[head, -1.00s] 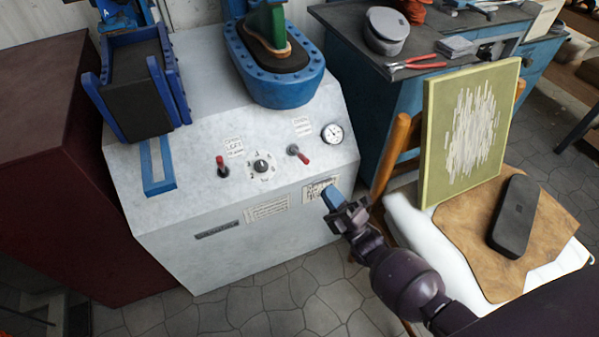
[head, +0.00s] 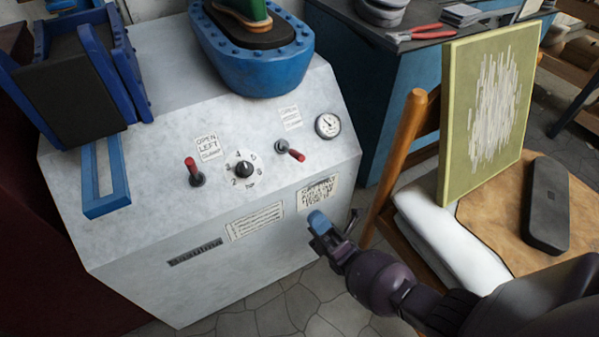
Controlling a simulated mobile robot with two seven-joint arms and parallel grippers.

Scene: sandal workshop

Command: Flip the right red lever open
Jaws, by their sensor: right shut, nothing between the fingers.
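The right red lever (head: 292,151) is on the sloped panel of the pale grey machine (head: 190,250), below a small label. It tilts down to the right from its round mount. The left red lever (head: 194,171) stands upright beside the label reading "OPEN LEFT CLAMP". My left gripper is not in view.
A dial (head: 243,169) sits between the levers and a gauge (head: 328,125) right of them. A blue clamp bed (head: 255,65) is above. A wooden chair (head: 398,150) with a green panel (head: 487,115) stands close on the right. Space above the levers is clear.

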